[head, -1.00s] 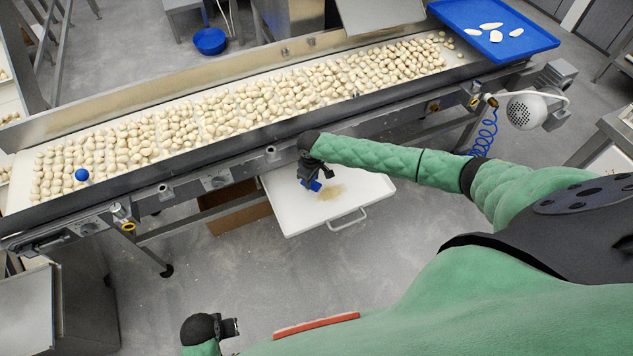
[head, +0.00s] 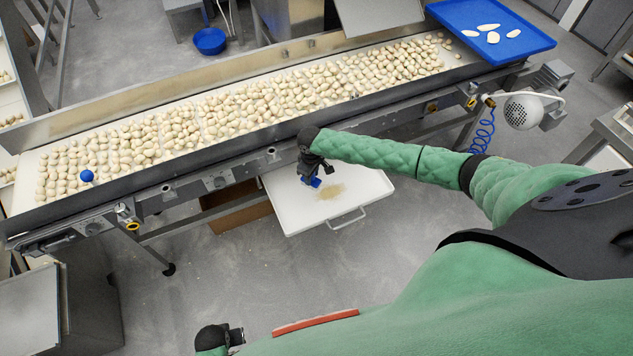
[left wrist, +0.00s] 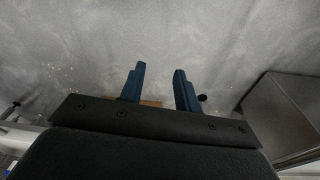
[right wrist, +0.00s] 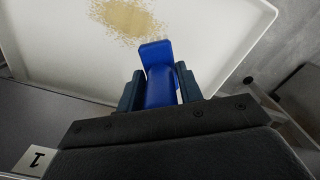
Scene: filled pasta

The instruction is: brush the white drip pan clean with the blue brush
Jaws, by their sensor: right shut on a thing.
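The white drip pan (head: 352,201) is pulled out below the conveyor and also shows in the right wrist view (right wrist: 60,45). A tan crumb patch (right wrist: 128,17) lies on it, seen too in the head view (head: 332,191). My right gripper (right wrist: 160,88) is shut on the blue brush (right wrist: 157,58), over the pan beside the patch. The brush also shows in the head view (head: 315,182); whether its bristles touch the pan I cannot tell. My left gripper (left wrist: 158,82) is open and empty above the floor; it also shows at the bottom of the head view (head: 238,337).
The conveyor (head: 240,150) full of filled pasta runs above the pan. A blue tray (head: 540,43) with several pale pieces sits at its far right end. A blue bowl (head: 209,41) stands behind. A cardboard box (head: 240,216) is left of the pan. The floor in front is clear.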

